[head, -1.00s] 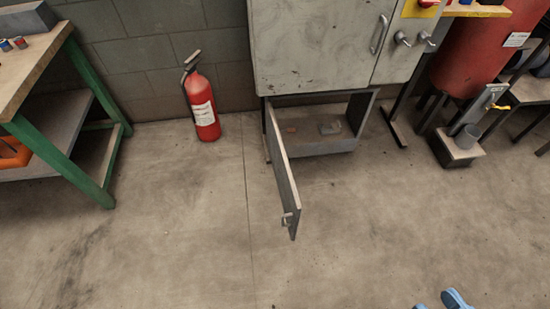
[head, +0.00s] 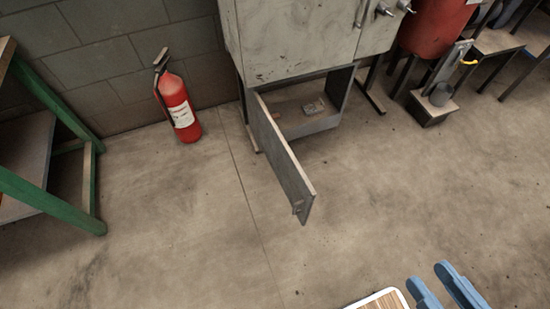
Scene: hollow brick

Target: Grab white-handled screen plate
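I cannot make out a white-handled screen plate in the head view. My gripper (head: 438,284) shows at the bottom right edge as two blue fingers, apart, with nothing seen between them. It is above the floor, in front of and to the right of the open cabinet door (head: 284,160). The lower compartment (head: 318,125) of the grey cabinet (head: 295,40) is open. A small grey item (head: 314,106) lies inside it, too small to identify; the door hides part of the inside.
A red fire extinguisher (head: 177,105) stands by the wall. A green-legged bench (head: 50,205) is at left. A red tank (head: 435,25) and a small stand (head: 436,105) are at back right. A white-rimmed, wood-patterned surface (head: 385,299) shows at the bottom edge. The middle floor is clear.

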